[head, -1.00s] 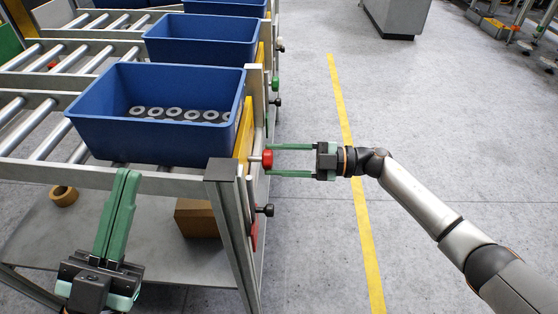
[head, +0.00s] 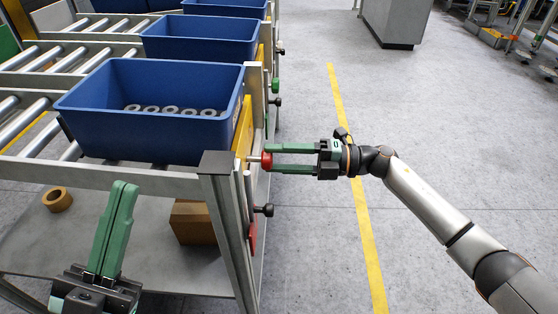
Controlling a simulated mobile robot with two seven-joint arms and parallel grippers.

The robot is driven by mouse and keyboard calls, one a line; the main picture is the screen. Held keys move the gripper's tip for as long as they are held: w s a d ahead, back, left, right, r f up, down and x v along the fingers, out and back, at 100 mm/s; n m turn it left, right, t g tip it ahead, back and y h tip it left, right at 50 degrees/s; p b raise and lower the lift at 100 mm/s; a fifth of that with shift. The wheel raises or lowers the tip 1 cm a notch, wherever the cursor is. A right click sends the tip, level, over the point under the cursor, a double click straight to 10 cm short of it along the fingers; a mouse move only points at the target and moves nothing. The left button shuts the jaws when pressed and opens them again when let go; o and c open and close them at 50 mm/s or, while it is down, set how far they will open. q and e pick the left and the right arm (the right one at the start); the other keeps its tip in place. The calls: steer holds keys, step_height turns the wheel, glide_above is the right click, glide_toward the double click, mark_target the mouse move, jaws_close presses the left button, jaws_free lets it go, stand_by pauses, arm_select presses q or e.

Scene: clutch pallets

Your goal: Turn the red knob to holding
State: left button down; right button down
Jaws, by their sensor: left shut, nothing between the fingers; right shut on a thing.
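The red knob (head: 267,162) sits on a short shaft at the right side of the roller rack, beside the nearest blue bin. My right gripper (head: 272,160) comes in from the right and is shut on the red knob, with one green finger above it and one below. The knob's markings cannot be read from here. My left gripper (head: 126,187) is at the lower left, in front of the rack. Its green fingers are together and empty, pointing up.
The nearest blue bin (head: 150,140) holds several grey rings (head: 176,110). Black knobs (head: 265,210) and a green knob (head: 275,87) stick out from the rack's right side. A cardboard box (head: 193,222) and a tape roll (head: 57,199) lie on the lower shelf.

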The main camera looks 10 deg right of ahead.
stand_by(0.6)
steer(key=shift+c, duration=1.4)
jaws_free()
steer(key=s+d+p, duration=0.1)
steer(key=s+d, duration=0.1)
steer(key=d, duration=1)
steer(key=shift+s+d, duration=0.2)
